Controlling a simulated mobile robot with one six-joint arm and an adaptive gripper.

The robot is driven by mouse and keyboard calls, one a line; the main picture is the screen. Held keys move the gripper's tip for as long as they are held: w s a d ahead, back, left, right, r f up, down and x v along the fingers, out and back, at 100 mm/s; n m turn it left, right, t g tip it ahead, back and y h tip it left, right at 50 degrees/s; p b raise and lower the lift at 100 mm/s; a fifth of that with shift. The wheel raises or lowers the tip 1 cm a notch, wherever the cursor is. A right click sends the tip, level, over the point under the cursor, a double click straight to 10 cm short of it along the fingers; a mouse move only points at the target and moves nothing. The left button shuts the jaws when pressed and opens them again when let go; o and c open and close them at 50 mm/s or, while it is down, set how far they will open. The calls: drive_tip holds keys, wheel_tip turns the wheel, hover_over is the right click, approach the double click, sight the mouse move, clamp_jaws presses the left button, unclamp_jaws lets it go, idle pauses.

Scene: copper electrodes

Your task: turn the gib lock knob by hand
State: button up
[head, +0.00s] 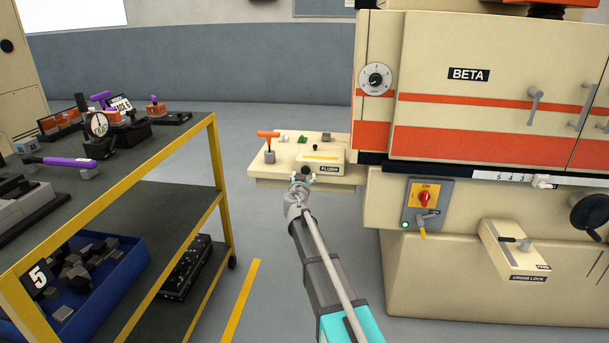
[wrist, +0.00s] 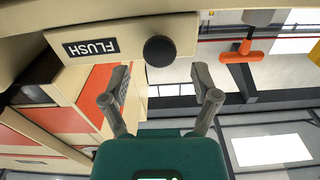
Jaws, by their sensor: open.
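A round black knob (head: 306,171) sits at the front of the cream side table, just left of the FLUSH label. No gib lock label is readable, so I cannot tell for sure that it is the gib lock knob. In the wrist view the black knob (wrist: 160,51) is large and close, beside the FLUSH plate. My gripper (head: 301,180) is at the table's front edge, right by the knob. In the wrist view my gripper (wrist: 161,78) is open and empty, with a finger on each side of the knob's line and the knob just beyond the tips.
An orange T-handle (head: 268,136) stands on the cream table (head: 262,173), left of the knob. The BETA machine (head: 480,120) is to the right. A yellow-framed cart (head: 214,150) with tools stands left.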

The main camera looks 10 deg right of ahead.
drive_tip(key=shift+v, duration=1.15)
drive_tip(key=shift+s, duration=0.1)
drive_tip(key=v, duration=1.2)
